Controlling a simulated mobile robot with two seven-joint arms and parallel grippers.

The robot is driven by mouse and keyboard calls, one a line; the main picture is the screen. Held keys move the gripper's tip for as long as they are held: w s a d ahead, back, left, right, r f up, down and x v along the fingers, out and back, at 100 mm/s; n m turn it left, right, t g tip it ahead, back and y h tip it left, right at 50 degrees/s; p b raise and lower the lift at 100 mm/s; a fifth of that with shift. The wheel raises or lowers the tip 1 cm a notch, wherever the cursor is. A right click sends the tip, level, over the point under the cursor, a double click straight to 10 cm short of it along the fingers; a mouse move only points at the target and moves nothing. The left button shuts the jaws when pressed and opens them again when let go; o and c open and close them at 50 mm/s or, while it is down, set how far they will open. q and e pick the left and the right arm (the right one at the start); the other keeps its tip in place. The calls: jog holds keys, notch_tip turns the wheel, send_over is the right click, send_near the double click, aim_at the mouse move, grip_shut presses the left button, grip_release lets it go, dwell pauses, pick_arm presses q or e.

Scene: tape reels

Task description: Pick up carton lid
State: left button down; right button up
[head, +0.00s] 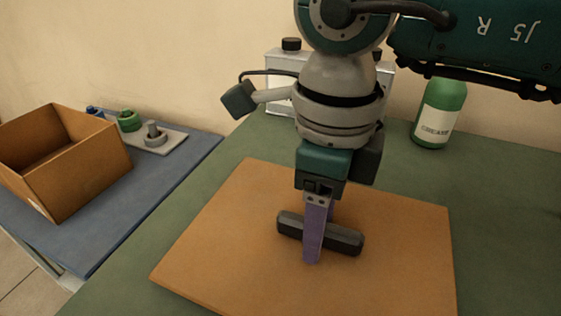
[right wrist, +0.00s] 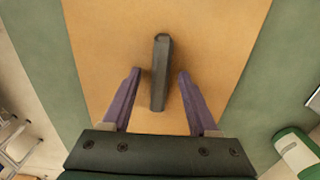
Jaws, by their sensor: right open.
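The carton lid (head: 215,235) is a flat brown board lying on the green table, with a dark bar handle (head: 348,241) across its middle. It also fills the middle of the right wrist view (right wrist: 225,40), with the handle (right wrist: 160,60) running lengthwise. My right gripper (head: 318,240) points down over the handle, its purple fingers open. In the right wrist view, the fingers (right wrist: 160,73) stand on either side of the handle with a visible gap at each side. One finger partly hides the handle in the head view. My left gripper is not in view.
An open brown carton (head: 95,165) stands on a blue table (head: 165,185) at the left, beside a grey tray (head: 172,138) with small parts. A green grease bottle (head: 438,115) and a metal can (head: 283,65) stand behind the lid. The green table (head: 510,220) is clear at the right.

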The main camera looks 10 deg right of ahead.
grip_shut()
dwell(0.7)
